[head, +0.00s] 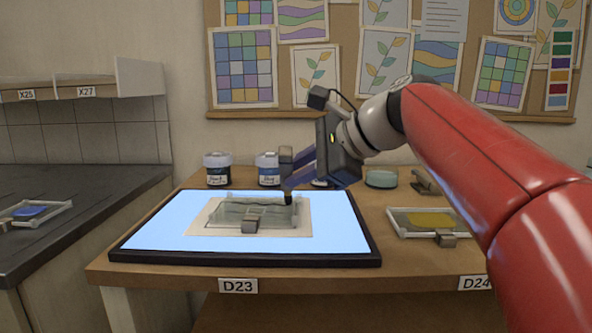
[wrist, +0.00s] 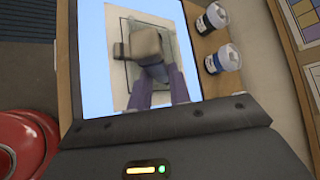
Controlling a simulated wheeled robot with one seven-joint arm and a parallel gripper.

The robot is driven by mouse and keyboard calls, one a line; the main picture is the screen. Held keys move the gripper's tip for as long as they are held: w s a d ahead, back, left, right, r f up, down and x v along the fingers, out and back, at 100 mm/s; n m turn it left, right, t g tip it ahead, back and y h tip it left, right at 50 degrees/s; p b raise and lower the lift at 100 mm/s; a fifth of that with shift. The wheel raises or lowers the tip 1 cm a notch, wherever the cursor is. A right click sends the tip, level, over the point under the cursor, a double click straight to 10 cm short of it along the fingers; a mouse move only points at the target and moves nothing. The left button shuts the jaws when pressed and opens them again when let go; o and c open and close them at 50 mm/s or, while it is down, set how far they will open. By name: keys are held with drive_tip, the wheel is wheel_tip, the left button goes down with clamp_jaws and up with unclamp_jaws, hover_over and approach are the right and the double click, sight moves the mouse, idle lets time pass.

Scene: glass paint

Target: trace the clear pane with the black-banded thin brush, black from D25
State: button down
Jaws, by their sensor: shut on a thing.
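In the wrist view, the grey handle (wrist: 147,43) stands ahead of the fingers (wrist: 159,82) and hides part of the pane. The black band is not clear.
Behind the panel stand a jar reading Black (head: 217,171) and a Blue jar (head: 267,170). A teal dish (head: 381,178) and a framed yellow pane (head: 431,221) are to the right. A framed blue piece (head: 38,212) lies on the left counter. Labels read D23 and D24; no D25 shows.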

drive_tip(key=shift+r, duration=0.1)
drive_tip(key=shift+r, duration=2.45)
